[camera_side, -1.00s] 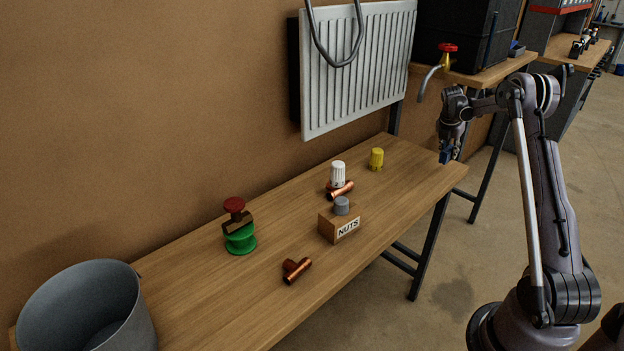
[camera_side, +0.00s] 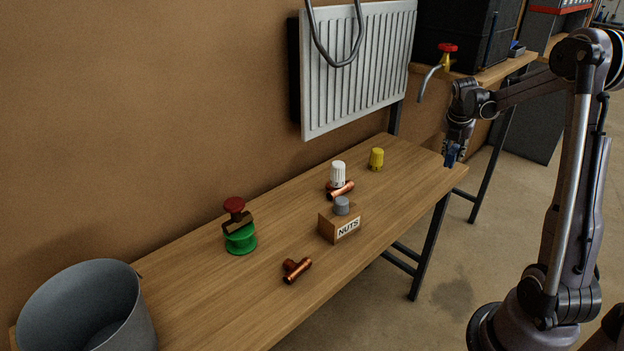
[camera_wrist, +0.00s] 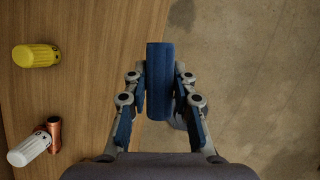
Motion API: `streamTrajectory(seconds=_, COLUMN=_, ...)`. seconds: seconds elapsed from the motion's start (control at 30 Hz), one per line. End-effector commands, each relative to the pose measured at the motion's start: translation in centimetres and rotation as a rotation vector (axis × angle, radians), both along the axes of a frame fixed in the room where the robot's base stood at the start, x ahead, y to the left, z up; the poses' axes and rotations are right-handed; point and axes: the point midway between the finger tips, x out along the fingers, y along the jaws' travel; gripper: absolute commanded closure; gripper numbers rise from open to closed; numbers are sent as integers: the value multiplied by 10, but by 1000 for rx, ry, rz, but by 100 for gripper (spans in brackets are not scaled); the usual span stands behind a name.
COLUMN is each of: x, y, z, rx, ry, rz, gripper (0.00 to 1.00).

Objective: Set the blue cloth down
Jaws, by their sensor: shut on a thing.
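The blue cloth (camera_wrist: 159,82) looks like a rolled or folded dark blue piece in the wrist view. My gripper (camera_wrist: 159,100) is shut on it, with a finger on each side. In the side view my gripper (camera_side: 454,148) is by the right end of the wooden bench (camera_side: 405,215), and the cloth (camera_side: 451,158) shows small and dark below the fingers. In the wrist view the cloth lies over the bench edge line, with floor to its right. I cannot tell whether it touches the bench.
A yellow cap (camera_side: 376,159) stands on the bench left of my gripper. Near it are a white valve head (camera_side: 338,173) and a copper tee (camera_side: 343,190). A NUTS block (camera_side: 339,228) is nearer. The radiator (camera_side: 358,70) hangs behind. The bench's right end is bare.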

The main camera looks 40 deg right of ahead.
Motion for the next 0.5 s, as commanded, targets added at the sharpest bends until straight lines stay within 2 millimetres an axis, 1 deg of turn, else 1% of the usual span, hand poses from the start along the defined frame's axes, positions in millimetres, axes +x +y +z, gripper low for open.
streamTrajectory(seconds=0.03, x=1, y=24, z=0, rx=0, ry=0, rz=31, gripper=100)
streamTrajectory(seconds=0.1, x=0, y=51, z=0, rx=0, ry=0, rz=68, gripper=100)
streamTrajectory(seconds=0.2, x=-3, y=85, z=-2, rx=0, ry=0, rz=114, gripper=100)
streamTrajectory(seconds=0.33, x=-10, y=118, z=-5, rx=0, ry=0, rz=158, gripper=100)
streamTrajectory(seconds=0.4, x=-13, y=129, z=-7, rx=0, ry=0, rz=174, gripper=100)
streamTrajectory(seconds=0.5, x=-15, y=139, z=-8, rx=0, ry=-1, rz=189, gripper=100)
